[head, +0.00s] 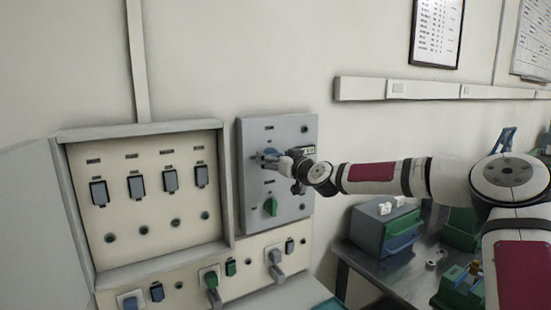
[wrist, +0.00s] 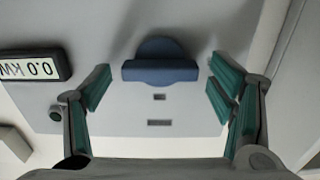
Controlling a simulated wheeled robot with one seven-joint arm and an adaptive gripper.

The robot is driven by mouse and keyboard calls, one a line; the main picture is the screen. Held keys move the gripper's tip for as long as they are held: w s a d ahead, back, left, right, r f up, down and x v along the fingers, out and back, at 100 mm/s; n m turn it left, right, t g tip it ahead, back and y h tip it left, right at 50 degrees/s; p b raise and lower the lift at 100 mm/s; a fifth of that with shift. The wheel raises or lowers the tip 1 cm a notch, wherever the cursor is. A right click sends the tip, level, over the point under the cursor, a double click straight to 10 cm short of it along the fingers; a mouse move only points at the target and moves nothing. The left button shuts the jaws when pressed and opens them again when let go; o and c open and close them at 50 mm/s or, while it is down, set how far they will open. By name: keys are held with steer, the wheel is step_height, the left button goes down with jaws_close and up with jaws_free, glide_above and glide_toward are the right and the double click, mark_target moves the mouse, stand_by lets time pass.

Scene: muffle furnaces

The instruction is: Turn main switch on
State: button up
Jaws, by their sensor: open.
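A grey wall panel (head: 293,205) carries a green rotary knob (head: 270,207) low down and a blue rotary knob (head: 272,151) higher up. Which one is the main switch, I cannot tell from labels. My gripper (head: 262,160) is at the blue knob, partly hiding it in the head view. In the wrist view the blue knob (wrist: 160,70) lies between the open fingers of my gripper (wrist: 160,78), with a gap on both sides. Its handle bar runs across the picture. I see no finger touching it.
An upside-down display (wrist: 34,67) reading 0.0 kW sits beside the blue knob. An open cabinet (head: 148,240) with several dark switches stands left of the panel, with more switches on the board below. A metal table (head: 375,264) holding a grey-green box (head: 384,229) is at right.

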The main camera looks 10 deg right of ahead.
steer(key=c, duration=1.1)
steer(key=shift+c, duration=0.2)
steer(key=shift+m, duration=0.3)
steer(key=shift+d+f+m+p, duration=0.15)
steer(key=shift+m+p, duration=0.45)
steer(key=shift+m, duration=3.75)
steer(key=shift+d+f+m+p, duration=0.1)
steer(key=shift+m+p, duration=0.45)
steer(key=shift+m, duration=3.8)
